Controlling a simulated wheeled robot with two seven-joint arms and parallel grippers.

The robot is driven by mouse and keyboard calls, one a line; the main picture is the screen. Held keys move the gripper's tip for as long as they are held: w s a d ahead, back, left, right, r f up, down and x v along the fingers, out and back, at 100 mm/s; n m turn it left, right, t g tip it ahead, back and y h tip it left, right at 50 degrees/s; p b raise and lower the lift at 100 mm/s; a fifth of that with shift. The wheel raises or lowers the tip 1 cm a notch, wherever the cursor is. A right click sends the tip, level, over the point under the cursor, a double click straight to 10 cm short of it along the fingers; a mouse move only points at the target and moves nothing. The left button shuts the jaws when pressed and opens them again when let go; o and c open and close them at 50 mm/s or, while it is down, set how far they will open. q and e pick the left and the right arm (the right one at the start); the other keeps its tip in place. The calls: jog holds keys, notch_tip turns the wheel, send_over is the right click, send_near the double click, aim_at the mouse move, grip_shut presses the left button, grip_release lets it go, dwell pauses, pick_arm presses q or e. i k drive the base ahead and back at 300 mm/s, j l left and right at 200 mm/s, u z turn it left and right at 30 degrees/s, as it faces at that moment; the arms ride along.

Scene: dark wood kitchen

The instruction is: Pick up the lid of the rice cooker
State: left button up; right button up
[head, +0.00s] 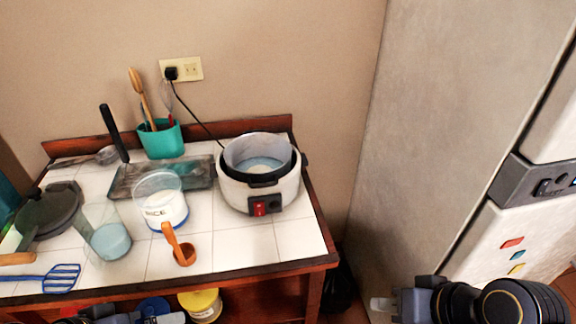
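The rice cooker (260,190) stands open at the back right of the tiled counter, white with a dark rim and a red switch. Its inner pot shows, with something whitish inside. A dark round lid with a knob (62,205) lies at the counter's left end, apart from the cooker. My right gripper (382,304) is at the bottom right, off the counter and far from the lid; its opening cannot be made out. Part of my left arm shows at the bottom edge, below the counter front; its fingers are not clear.
A measuring cup of rice (160,208), a glass of liquid (110,242), an orange scoop (184,255), a blue spatula (60,278) and a teal utensil holder (161,142) crowd the counter. A grey tray (150,180) lies behind. A fridge (450,120) stands right.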

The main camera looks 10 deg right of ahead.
aim_at(40, 207)
jog(key=u, duration=1.55)
jog(key=i+j, duration=0.25)
jog(key=j, duration=0.2)
jog(key=i+j, duration=0.25)
jog(key=j, duration=0.2)
jog(key=i+j, duration=0.8)
jog(key=i, duration=0.2)
